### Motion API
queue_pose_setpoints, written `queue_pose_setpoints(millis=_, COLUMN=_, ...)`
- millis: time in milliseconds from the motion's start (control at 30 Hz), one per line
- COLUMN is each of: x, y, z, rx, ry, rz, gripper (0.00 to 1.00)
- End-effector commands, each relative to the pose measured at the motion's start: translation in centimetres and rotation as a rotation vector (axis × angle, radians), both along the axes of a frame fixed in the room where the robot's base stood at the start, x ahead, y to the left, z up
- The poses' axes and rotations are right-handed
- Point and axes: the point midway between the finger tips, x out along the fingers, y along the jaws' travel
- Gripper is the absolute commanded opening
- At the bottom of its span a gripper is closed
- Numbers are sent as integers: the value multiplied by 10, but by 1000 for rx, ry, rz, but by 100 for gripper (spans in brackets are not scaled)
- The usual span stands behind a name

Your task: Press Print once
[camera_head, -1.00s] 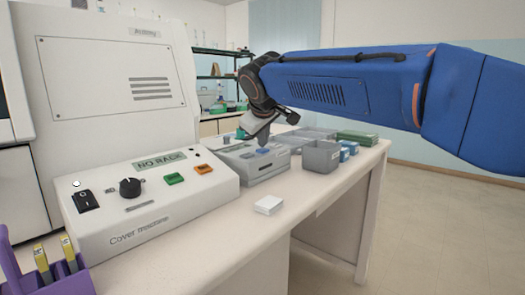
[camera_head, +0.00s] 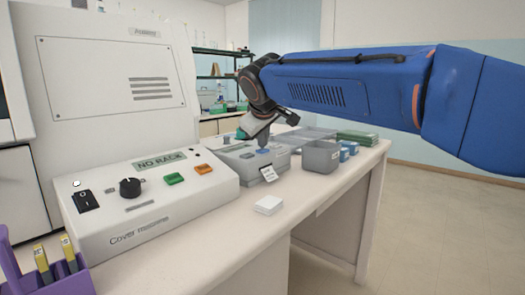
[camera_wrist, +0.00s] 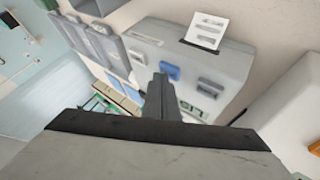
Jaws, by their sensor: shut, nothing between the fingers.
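The grey label printer (camera_head: 283,161) stands on the bench beyond the cover machine. Its blue button (camera_head: 262,151) is on the sloped top and also shows in the wrist view (camera_wrist: 170,72). A white printed label (camera_head: 268,173) sticks out of the printer's front slot; it also shows in the wrist view (camera_wrist: 207,34) with dark print lines. My gripper (camera_head: 263,144) is shut and empty, its tips close to the blue button. In the wrist view the closed fingers (camera_wrist: 161,85) end beside the button; I cannot tell whether they touch it.
The white cover machine (camera_head: 150,205) with a knob, a green button and an orange button stands at left. A grey open bin (camera_head: 321,157), small blue boxes (camera_head: 347,151) and a white block (camera_head: 269,205) stand nearby. A purple rack (camera_head: 65,280) is at front left.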

Motion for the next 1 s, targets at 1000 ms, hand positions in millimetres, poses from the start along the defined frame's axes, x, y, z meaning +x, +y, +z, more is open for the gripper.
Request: queue_pose_setpoints(millis=1000, x=0, y=0, z=43, rx=1, ry=-2, rz=1, gripper=0)
